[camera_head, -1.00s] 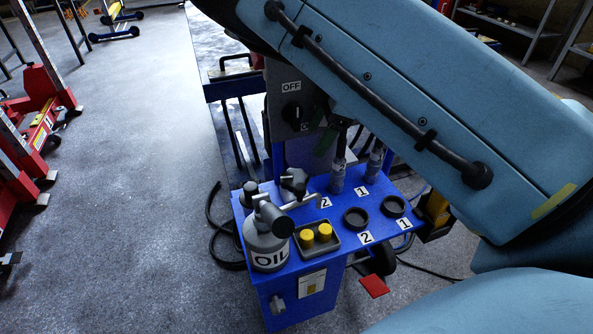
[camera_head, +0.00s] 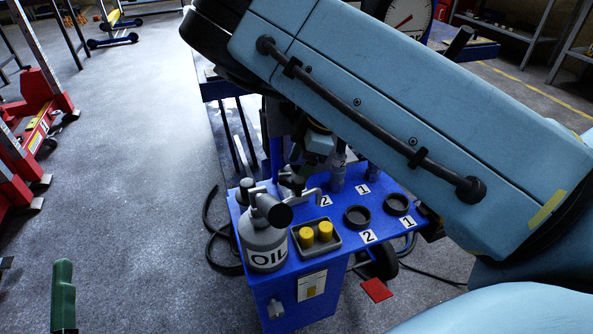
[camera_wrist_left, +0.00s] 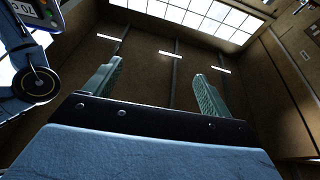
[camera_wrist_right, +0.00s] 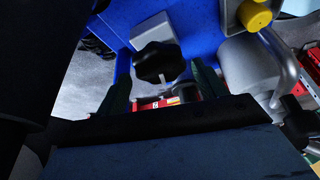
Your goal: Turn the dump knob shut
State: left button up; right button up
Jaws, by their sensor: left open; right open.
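The dump knob is a black lobed knob (camera_wrist_right: 158,62) on the blue cart, seen in the right wrist view. In the head view it is mostly hidden behind my right gripper (camera_head: 300,163). In the right wrist view my right gripper (camera_wrist_right: 160,72) is open, with one green finger on each side of the knob's outline; I cannot tell whether they touch it. My left gripper (camera_wrist_left: 158,80) is open and empty, pointing at the wall and windows. One green finger of it (camera_head: 63,295) shows at the head view's lower left.
On the blue cart top (camera_head: 335,235) stand a grey oil can (camera_head: 264,245), a tray with two yellow caps (camera_head: 316,236) and two black rings (camera_head: 357,217). The oil can is close beside the knob. A red pedal (camera_head: 376,290) sticks out low.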

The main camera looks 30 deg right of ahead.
pick_arm(q)
jog(key=shift+s+r+t, duration=0.2)
jog(key=shift+r+t, duration=0.1)
jog(key=shift+r, duration=0.15)
jog(key=shift+s+r+t, duration=0.2)
jog(key=shift+r+t, duration=0.1)
jog(key=shift+r, duration=0.15)
pick_arm(e)
jog(key=shift+w+a+f, duration=0.15)
jog(key=shift+a+f, duration=0.05)
jog(key=shift+f, duration=0.4)
jog(key=shift+c, duration=0.4)
